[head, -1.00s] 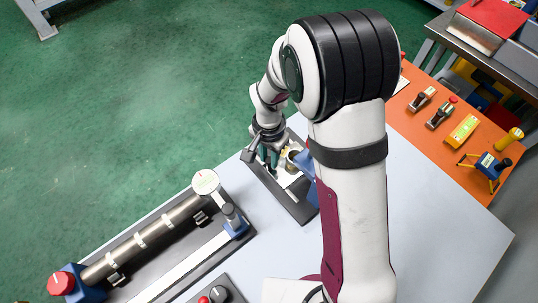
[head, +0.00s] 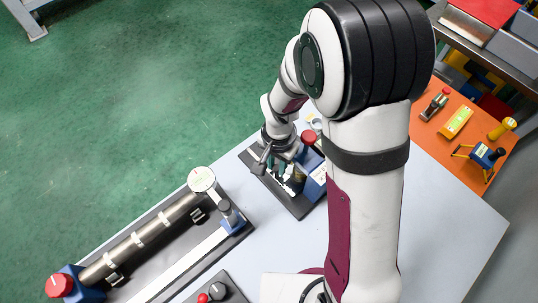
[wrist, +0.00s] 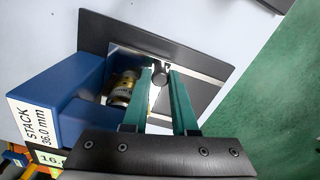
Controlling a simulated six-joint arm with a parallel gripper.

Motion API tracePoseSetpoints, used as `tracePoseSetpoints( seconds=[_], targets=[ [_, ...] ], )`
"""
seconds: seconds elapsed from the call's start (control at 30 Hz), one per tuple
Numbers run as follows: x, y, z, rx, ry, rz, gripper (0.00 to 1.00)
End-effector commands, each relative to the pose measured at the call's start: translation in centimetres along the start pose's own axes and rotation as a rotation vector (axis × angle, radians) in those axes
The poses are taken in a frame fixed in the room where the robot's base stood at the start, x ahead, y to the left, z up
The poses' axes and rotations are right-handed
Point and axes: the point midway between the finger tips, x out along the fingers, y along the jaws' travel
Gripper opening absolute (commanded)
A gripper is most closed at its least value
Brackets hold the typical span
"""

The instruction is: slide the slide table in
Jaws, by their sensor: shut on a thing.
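The slide table unit sits on the grey bench, a dark base plate (wrist: 100,32) with a pale metal plate (wrist: 200,90) on it. In the wrist view a small dark round knob (wrist: 160,72) stands on the plate. My gripper (wrist: 162,78) has its two green fingers around this knob, shut on it. A brass and steel stack (wrist: 122,88) stands left of the fingers, beside a blue block (wrist: 55,98) labelled "STACK 36.0 mm". In the head view my gripper (head: 279,169) is low over the unit's base (head: 292,204), and the knob is hidden there.
A red knob (head: 308,138) shows behind the gripper. An orange bench (head: 435,125) with small tools is at the right. The grey bench (head: 440,225) is clear at lower right.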

Motion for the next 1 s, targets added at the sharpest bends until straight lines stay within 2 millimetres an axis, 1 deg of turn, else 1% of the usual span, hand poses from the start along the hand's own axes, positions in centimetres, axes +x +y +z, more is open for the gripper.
tracePoseSetpoints(
  seconds=[0.03, 0.27, 0.3, 0.43, 0.77, 0.87, 1.0],
  targets=[
    [0.0, 0.4, 0.1, 0.002, -0.002, 0.005, 0.0],
    [0.1, 0.5, 0.1, 0.003, -0.005, 0.01, 0.0],
    [0.1, 0.6, 0.1, 0.004, -0.006, 0.01, 0.34],
    [0.1, 0.5, 0.1, 0.003, -0.006, 0.009, 0.57],
    [-0.2, 0.3, 0.1, 0.003, -0.004, 0.006, 0.57],
    [-1.4, 0.3, 0.0, 0.003, -0.002, 0.004, 0.57],
    [-4.5, 0.2, 0.0, 0.003, 0.0, 0.002, 0.57]
  ],
)
